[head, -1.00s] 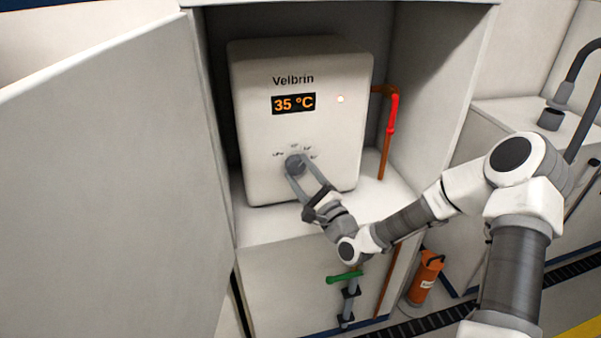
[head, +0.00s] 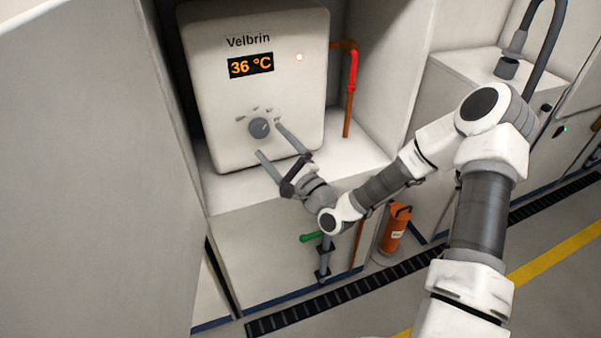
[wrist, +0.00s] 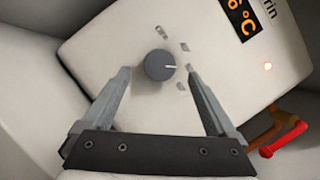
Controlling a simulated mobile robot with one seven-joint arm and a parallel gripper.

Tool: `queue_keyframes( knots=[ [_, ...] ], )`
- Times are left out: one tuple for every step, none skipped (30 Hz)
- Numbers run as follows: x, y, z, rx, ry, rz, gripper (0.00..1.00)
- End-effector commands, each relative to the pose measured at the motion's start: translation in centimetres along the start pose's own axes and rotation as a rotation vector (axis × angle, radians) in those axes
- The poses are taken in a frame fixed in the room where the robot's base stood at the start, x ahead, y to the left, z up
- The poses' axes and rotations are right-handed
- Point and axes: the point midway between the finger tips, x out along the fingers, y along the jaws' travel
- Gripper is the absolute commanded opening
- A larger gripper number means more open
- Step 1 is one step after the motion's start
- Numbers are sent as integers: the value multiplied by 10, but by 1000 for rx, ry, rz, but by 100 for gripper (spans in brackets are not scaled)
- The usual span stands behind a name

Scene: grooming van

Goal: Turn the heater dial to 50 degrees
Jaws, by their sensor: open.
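The white Velbrin heater (head: 290,110) stands in an open cabinet. Its display (head: 250,66) reads 36 °C in orange. The grey round dial (head: 259,128) is on the heater's lower front, with small dark marks around its upper side; their text is too small to read. My gripper (head: 269,138) is open and empty. Its fingers are spread wide and apart from the dial, just in front of and below it. The wrist view shows my gripper (wrist: 157,70) with the dial between the finger lines.
The open cabinet door (head: 90,170) fills the left side. A copper pipe with a red handle (head: 352,70) runs right of the heater. A green-handled valve (head: 311,237) and an orange extinguisher (head: 395,229) are below. A faucet (head: 530,40) stands at the right.

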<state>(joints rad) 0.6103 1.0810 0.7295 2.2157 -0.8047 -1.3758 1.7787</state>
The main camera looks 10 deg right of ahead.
Motion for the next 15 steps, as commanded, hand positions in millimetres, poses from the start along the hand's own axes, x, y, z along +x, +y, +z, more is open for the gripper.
queue_keyframes(
  knots=[
    [-13,-1,0,4,5,0,92],
    [-21,-1,0,5,6,0,92],
    [-31,-1,-1,4,5,0,92],
    [-39,-1,-1,4,6,0,92],
    [-46,-1,0,4,5,0,92],
    [-56,-1,0,5,5,-1,92],
    [-64,-1,-1,3,6,-1,92],
    [-71,-1,0,4,5,-1,92],
    [-80,-1,0,5,5,-1,92],
    [-87,-1,0,5,6,-1,92],
    [-93,-1,-1,3,5,-2,92],
    [-101,-1,0,3,4,-2,92],
    [-106,-1,0,4,4,-1,92],
    [-111,-1,0,5,4,-2,92],
    [-117,-1,0,3,3,-2,92]
  ],
)
